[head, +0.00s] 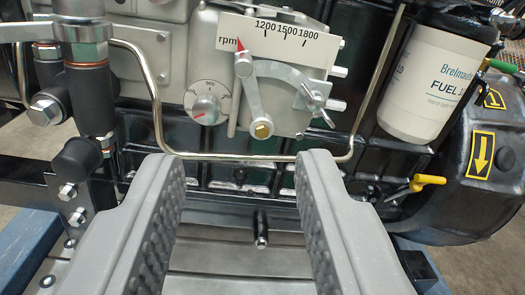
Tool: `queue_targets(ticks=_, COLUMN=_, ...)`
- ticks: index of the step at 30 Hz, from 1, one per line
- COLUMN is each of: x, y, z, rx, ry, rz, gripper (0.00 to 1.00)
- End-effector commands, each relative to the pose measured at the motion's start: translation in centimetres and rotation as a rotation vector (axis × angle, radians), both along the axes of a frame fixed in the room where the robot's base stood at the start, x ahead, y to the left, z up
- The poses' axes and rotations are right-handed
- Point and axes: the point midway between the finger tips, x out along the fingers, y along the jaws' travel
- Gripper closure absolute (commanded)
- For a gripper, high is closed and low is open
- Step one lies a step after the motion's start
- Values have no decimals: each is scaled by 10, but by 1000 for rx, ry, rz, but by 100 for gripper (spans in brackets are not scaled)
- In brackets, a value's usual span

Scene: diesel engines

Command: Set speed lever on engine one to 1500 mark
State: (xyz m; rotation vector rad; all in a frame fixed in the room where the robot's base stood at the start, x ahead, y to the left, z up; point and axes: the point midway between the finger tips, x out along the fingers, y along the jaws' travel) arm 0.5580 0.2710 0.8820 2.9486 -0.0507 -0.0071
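The speed lever (252,95) is a silver arm on the engine, rising from a brass-coloured bolt (262,130) and leaning slightly left. Its red tip lies over the white rpm scale plate (285,42), left of the 1200 mark, beside the word "rpm". The 1500 mark (285,34) is farther right, between 1200 and 1800. My gripper (240,165) is open and empty, with its two grey padded fingers below the lever in the picture. They do not touch the lever.
A round dial (205,102) sits left of the lever. A bent metal pipe (240,157) loops below it. A wing-nut clamp (314,96) sits on the curved bracket at right.

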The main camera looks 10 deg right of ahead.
Motion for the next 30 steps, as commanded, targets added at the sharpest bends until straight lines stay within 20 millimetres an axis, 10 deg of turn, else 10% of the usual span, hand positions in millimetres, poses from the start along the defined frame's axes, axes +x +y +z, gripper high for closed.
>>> queue_targets(ticks=30, x=135, y=-5, z=-2, rx=-4, ry=-1, rz=-1, gripper=65)
